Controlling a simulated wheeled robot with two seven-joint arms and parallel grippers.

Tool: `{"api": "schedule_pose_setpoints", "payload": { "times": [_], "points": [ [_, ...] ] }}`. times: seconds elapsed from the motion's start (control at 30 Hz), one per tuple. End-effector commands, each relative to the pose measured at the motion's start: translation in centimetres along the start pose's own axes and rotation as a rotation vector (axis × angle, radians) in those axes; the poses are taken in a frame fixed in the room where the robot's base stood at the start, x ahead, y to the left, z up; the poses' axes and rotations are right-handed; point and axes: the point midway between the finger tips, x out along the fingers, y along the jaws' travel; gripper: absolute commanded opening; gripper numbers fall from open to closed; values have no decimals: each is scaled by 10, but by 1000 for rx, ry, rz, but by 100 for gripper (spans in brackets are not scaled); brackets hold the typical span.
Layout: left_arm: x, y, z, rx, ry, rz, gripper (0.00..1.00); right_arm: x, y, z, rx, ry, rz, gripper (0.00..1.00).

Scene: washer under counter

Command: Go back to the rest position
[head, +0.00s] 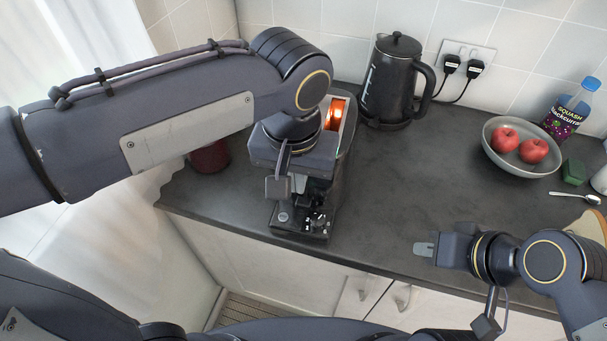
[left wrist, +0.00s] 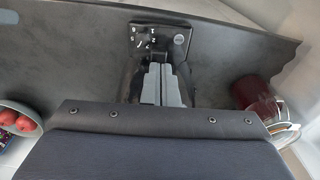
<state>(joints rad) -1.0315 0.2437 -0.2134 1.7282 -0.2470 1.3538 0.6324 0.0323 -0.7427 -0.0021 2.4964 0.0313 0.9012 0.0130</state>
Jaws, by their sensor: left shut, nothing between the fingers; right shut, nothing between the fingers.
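My left gripper (head: 298,184) is over a dark toaster-like appliance (head: 318,228) on the counter, in front of its glowing orange slot (head: 336,114). Its grey fingers (left wrist: 164,85) are together and empty in the left wrist view, pointing toward the appliance's front panel (left wrist: 158,40) with white markings and a dial. I cannot tell whether the fingers touch the appliance. My left arm hides part of it in the head view. My right gripper (head: 424,249) is shut and empty at the counter's front edge, at the right.
A black kettle (head: 393,84) stands behind, right of the appliance. A grey bowl (head: 498,135) with red apples and a squash bottle (head: 572,108) are at the right. A dark red mug (head: 210,157) stands left of the appliance. The middle of the counter (head: 430,180) is clear.

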Motion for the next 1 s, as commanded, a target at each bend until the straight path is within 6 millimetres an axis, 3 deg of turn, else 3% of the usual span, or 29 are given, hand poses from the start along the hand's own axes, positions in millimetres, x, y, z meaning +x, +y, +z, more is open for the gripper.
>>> {"api": "schedule_pose_setpoints", "payload": {
  "times": [0.47,0.57,0.67,0.77,0.9,1.0],
  "points": [
    [0,0,0,0,-1,0,0,0,0,0,0,0,0,0],
    [1,-9,1,-10,-2,19,0,0,0,0,0,0,0,0],
    [3,-37,8,-45,0,83,0,0,0,0,0,0,0,0],
    [10,-80,26,-104,29,184,0,0,0,0,0,0,0,0],
    [24,-132,66,-203,133,303,0,0,0,0,0,0,0,0],
    [36,-153,95,-274,230,334,0,0,0,0,0,0,0,0]
  ]
}}
